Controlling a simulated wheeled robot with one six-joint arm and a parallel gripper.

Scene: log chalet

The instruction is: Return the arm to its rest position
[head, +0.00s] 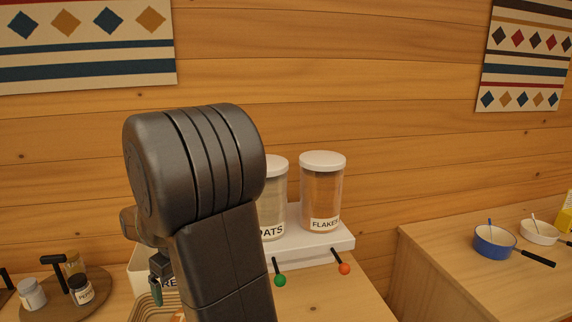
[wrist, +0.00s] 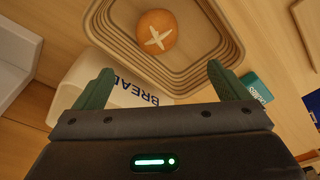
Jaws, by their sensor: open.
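My arm rises through the middle of the head view, its dark links hiding part of the counter. In the wrist view my gripper (wrist: 161,78) is open, its two green fingers wide apart with nothing held between them. Beyond the fingers are a round bread loaf (wrist: 157,30) with a pale cross, lying in a ridged basket (wrist: 215,62), and a white bin marked BREAD (wrist: 88,75). In the head view a small part of the gripper shows left of the arm, mostly hidden.
A white dispenser with an OATS jar (head: 274,190) and a FLAKES jar (head: 322,195) stands behind my arm. Small jars (head: 81,290) sit on a round board at left. A blue pan (head: 493,242) is on the right counter. The log wall is behind.

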